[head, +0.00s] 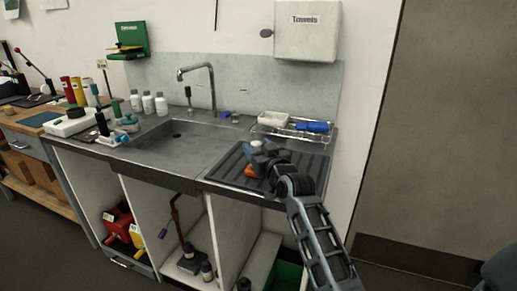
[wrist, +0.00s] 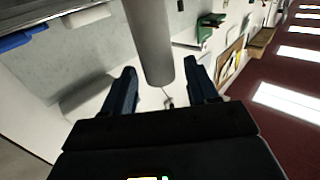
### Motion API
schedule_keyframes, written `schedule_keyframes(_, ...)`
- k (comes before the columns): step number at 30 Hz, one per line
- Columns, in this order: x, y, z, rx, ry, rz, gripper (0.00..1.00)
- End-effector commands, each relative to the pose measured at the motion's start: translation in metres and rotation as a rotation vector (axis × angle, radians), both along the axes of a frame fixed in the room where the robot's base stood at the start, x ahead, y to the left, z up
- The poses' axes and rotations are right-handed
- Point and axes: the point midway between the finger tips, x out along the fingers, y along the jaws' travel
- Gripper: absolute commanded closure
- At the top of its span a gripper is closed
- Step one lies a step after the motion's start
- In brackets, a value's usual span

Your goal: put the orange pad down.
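An orange pad (head: 254,171) shows just below my gripper (head: 257,150), low over the ribbed black draining board (head: 226,172). My gripper hides part of it, and I cannot tell whether it lies flat. In the wrist view my gripper (wrist: 160,75) has its two dark fingers spread apart. A smooth grey cylinder (wrist: 150,40) comes down from the top edge to between the fingertips. A gap shows beside the right finger, and I cannot tell how near the cylinder is. The orange pad does not show in the wrist view.
A wire rack with a white block (head: 273,119) and a blue roll (head: 312,127) stands behind the draining board. The sink (head: 170,140) and tall tap (head: 212,85) are to its left. Several white bottles (head: 148,102) stand beyond. The board's left part is clear.

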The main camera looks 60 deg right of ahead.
Motion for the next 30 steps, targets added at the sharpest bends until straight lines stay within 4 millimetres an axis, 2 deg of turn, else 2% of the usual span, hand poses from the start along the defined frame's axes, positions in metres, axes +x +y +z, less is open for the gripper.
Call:
schedule_keyframes(10, 0.0, 0.0, 0.006, 0.0, 0.0, 0.0, 0.41)
schedule_keyframes(11, -0.003, 0.003, 0.002, 0.001, 0.0, 0.0, 0.41)
schedule_keyframes(24, -0.067, 0.058, 0.0, 0.002, 0.001, 0.001, 0.41)
schedule_keyframes(30, -0.085, 0.074, 0.001, 0.001, 0.001, 0.001, 0.41)
